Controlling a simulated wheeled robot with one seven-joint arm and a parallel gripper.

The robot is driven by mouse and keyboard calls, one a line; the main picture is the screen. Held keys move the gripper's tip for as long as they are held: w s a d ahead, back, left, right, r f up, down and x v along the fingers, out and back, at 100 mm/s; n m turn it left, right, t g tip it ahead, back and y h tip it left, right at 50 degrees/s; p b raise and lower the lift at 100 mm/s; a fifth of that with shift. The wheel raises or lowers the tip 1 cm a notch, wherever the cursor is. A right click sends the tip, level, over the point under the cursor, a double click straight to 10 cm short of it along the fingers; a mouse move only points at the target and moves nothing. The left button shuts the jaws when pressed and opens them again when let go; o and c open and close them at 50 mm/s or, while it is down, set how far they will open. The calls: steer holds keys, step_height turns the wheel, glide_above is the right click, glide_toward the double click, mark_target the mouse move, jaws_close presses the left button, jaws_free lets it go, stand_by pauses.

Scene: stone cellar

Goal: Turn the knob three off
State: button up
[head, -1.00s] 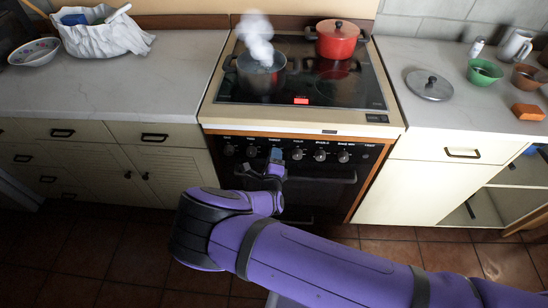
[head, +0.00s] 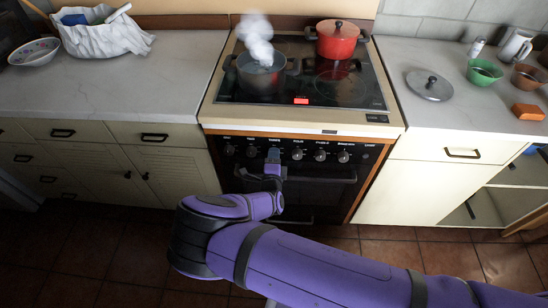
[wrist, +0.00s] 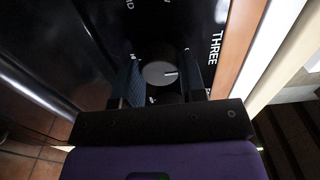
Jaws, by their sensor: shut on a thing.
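Knob three (wrist: 158,73) is a round grey knob on the stove's dark front panel. In the wrist view it sits between my two fingers, with its white pointer line toward the right, the side of the printed word THREE (wrist: 216,48). My gripper (head: 273,155) is shut on this knob. In the head view the gripper and wrist hide the knob. Other dark knobs stand in the same row, two to the left (head: 251,151) and several to the right (head: 297,154).
A steaming grey pot (head: 260,76) and a red lidded pot (head: 337,40) stand on the black glass hob (head: 340,97), where a small red light (head: 301,100) glows. A lid (head: 430,86) and bowls lie on the right counter. The oven handle (head: 325,179) runs below the knobs.

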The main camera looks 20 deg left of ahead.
steer(key=o, duration=0.9)
steer(key=v, duration=1.1)
steer(key=shift+w, duration=0.1)
